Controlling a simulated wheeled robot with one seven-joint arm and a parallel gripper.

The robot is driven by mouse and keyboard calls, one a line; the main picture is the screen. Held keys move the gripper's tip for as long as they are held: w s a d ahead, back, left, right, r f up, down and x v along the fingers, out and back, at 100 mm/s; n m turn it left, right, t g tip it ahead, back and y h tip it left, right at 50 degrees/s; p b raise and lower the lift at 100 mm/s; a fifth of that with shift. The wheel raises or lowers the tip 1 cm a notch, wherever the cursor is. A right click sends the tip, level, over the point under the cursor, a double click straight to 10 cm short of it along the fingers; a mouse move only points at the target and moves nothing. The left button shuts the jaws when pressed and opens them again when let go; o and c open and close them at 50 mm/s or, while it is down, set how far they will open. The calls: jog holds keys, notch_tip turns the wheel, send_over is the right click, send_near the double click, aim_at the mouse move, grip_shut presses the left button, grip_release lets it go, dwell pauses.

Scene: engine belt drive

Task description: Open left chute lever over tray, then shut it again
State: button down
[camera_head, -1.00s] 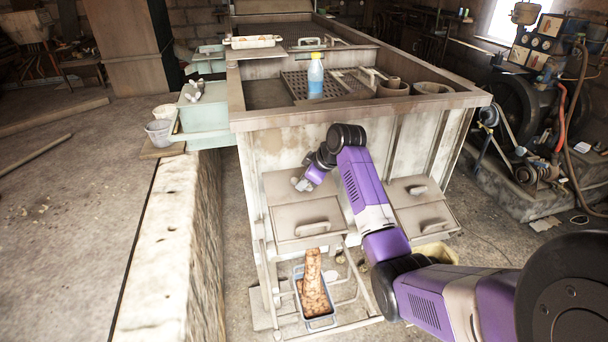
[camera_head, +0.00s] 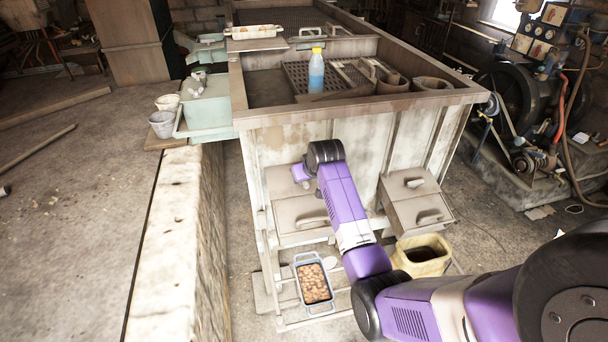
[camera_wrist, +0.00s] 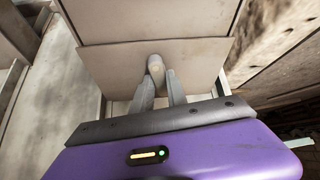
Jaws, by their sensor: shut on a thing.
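The left chute (camera_head: 288,212) is a pale box low on the front of the big tank, with a bar handle on its lower lid. The blue-grey tray (camera_head: 322,311) sits below it on a low frame and holds brown lumpy material. No material falls between chute and tray. My gripper (camera_wrist: 159,84) is at the chute's upper plate in the wrist view. Its two fingers are closed around the small pale knob-ended lever (camera_wrist: 155,64). In the head view my arm hides most of the lever and fingertips.
A right chute (camera_head: 418,208) with its own handles stands beside my arm. A yellowish container (camera_head: 423,256) is on the floor below it. A low stone wall (camera_head: 170,250) runs along the left. A blue bottle (camera_head: 316,72) stands on the tank top.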

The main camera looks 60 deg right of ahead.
dwell(0.3)
jog(key=c, duration=1.3)
grip_release()
jog(key=v, duration=0.7)
jog(key=shift+s+a+r+b, duration=0.15)
jog(key=shift+a+r+b, duration=0.1)
jog(key=shift+r+b, duration=0.05)
jog(key=shift+c, duration=0.3)
